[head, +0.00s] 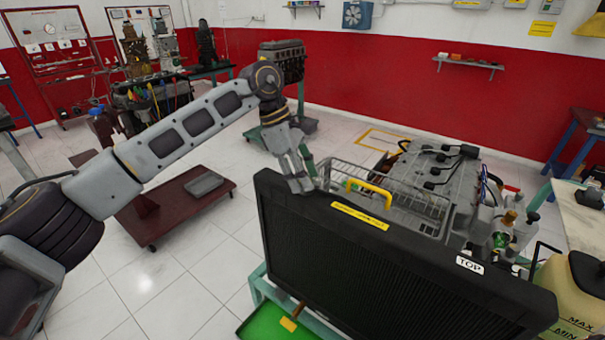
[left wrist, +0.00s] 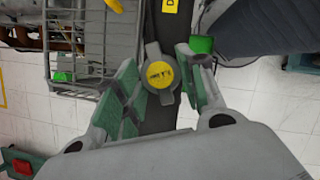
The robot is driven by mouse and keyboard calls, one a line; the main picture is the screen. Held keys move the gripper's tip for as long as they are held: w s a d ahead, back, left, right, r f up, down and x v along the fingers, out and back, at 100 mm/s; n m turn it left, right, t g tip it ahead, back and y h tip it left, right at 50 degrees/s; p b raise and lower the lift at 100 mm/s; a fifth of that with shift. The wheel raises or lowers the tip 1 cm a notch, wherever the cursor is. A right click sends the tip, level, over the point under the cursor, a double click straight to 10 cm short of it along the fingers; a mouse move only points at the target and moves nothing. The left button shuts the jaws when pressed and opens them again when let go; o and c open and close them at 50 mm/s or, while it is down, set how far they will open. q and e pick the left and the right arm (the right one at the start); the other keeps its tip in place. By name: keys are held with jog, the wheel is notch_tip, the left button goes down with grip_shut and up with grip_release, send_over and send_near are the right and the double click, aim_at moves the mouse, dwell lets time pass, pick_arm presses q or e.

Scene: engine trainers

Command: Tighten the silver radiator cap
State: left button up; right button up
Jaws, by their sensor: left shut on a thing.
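The silver radiator cap (left wrist: 160,74) has two grey ears and a round yellow label. It sits on the black top edge of the radiator (left wrist: 160,118), seen from above in the left wrist view. My left gripper (left wrist: 157,64) has its green-padded fingers on both sides of the cap and is shut on it. In the head view my left gripper (head: 301,178) points down at the far left end of the radiator's top (head: 285,197), and it hides the cap there. My right gripper is not in view.
A yellow handle (head: 369,190) and a wire basket (head: 410,205) stand just behind the radiator. The engine (head: 440,175) is further back. A yellowish tank (head: 575,290) stands at the right. A green tray (head: 262,326) lies low in front.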

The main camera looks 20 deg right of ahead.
pick_arm(q)
jog(key=shift+m+g+y+p, duration=0.3)
jog(key=shift+m+p, duration=0.05)
jog(key=shift+m, duration=0.65)
jog(key=shift+w+d+m+g+y+p, duration=0.1)
jog(key=shift+m+g+y+p, duration=0.25)
jog(key=shift+m, duration=0.85)
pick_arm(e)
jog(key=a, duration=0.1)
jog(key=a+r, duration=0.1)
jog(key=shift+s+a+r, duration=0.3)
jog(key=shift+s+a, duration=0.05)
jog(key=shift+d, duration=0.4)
pick_arm(q)
jog(key=o, duration=1)
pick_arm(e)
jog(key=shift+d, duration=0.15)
